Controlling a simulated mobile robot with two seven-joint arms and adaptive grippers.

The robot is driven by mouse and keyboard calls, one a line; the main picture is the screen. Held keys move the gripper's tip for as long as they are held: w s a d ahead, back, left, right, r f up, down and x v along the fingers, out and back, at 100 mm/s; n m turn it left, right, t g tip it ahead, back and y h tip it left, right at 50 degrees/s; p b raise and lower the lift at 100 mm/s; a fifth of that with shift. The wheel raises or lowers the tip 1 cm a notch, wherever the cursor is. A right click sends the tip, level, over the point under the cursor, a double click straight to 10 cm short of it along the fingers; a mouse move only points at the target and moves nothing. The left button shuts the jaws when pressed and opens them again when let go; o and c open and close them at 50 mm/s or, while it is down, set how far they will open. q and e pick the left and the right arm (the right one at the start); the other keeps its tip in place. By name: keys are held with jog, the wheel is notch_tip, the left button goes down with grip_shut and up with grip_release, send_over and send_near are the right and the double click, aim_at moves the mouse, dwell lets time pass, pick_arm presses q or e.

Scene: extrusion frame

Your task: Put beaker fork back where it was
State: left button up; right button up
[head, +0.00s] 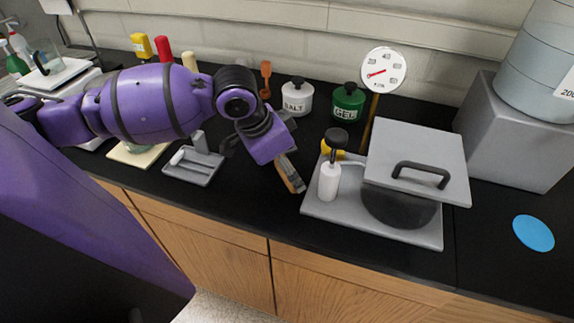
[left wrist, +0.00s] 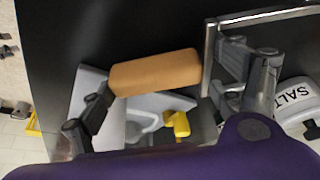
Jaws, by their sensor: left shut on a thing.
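The beaker fork's brown wooden handle (head: 291,174) shows just beyond my left gripper (head: 277,156), over the black bench to the left of the grey plate. In the left wrist view the handle (left wrist: 155,73) lies between the two fingers of my left gripper (left wrist: 168,74), and a bent metal rod (left wrist: 208,60) runs from its right end. My left gripper is shut on the fork. In the head view my wrist hides part of the fork, and I cannot tell whether it touches the bench. My right gripper is not in view.
A grey plate (head: 315,208) holds a white pump bottle (head: 329,182) and a dark pot under a square lid (head: 418,150). A dial gauge (head: 383,70), SALT jar (head: 297,99) and green jar (head: 347,103) stand behind. A small grey tray (head: 192,172) lies left.

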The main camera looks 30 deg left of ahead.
pick_arm(q)
jog(key=shift+f, duration=0.4)
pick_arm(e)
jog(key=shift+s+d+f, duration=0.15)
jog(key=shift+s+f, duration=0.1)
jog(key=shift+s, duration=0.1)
pick_arm(q)
jog(key=shift+f, duration=0.25)
jog(key=o, duration=1.1)
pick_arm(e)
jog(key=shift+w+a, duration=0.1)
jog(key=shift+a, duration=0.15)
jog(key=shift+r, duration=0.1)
